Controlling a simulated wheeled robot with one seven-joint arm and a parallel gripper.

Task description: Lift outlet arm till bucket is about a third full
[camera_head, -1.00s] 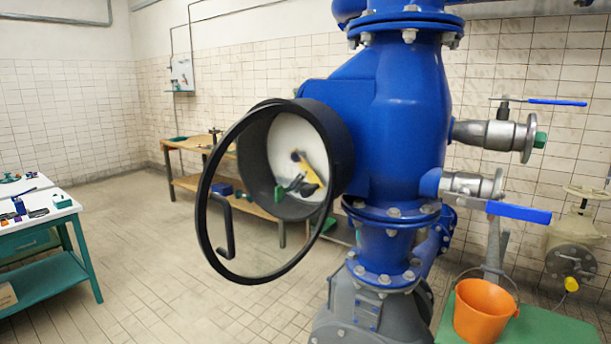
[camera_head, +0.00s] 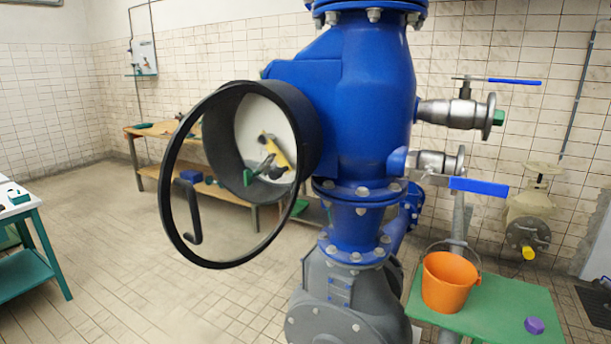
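An orange bucket (camera_head: 449,285) with a thin raised handle stands upright on a green table (camera_head: 510,312) at the lower right. No liquid shows in the visible part of its inside. Above it, a lower steel valve (camera_head: 438,162) on the blue pipe body carries a blue-ended lever (camera_head: 478,187) that lies nearly level and points right. A grey pipe (camera_head: 458,218) comes down behind the bucket. A higher steel valve (camera_head: 455,112) has a thin level blue lever (camera_head: 514,81). Which lever is the outlet arm, I cannot tell for certain. My gripper is not in view.
The large blue pipe body (camera_head: 372,100) fills the middle, with a black-rimmed round case (camera_head: 308,120) and an open ring lid jutting left. A purple object (camera_head: 534,325) lies right of the bucket. A beige valve (camera_head: 528,208) stands behind. Tiled floor is clear at left.

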